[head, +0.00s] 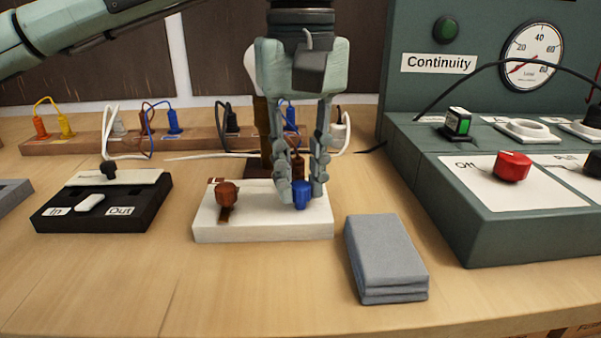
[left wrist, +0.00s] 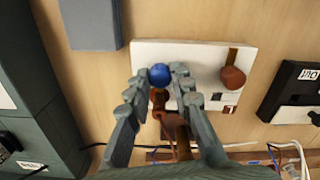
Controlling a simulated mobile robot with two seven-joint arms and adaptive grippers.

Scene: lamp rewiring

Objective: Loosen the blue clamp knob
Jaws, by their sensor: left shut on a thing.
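The blue clamp knob (head: 302,195) stands on the right part of a white block (head: 262,231). My left gripper (head: 302,188) points straight down over it and is shut on the knob. In the left wrist view the blue knob (left wrist: 159,75) sits between the two fingertips (left wrist: 159,72). A brown-red knob (head: 228,194) stands on the left part of the same white block, apart from the gripper. A brown part behind the blue knob is partly hidden by my fingers. My right gripper is not in view.
A folded grey cloth (head: 385,258) lies right of the block. A black In/Out box (head: 104,203) is at the left. A green continuity tester (head: 480,225) with a red knob (head: 512,166) stands at the right. A wooden rail (head: 60,145) with plugs and wires runs behind.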

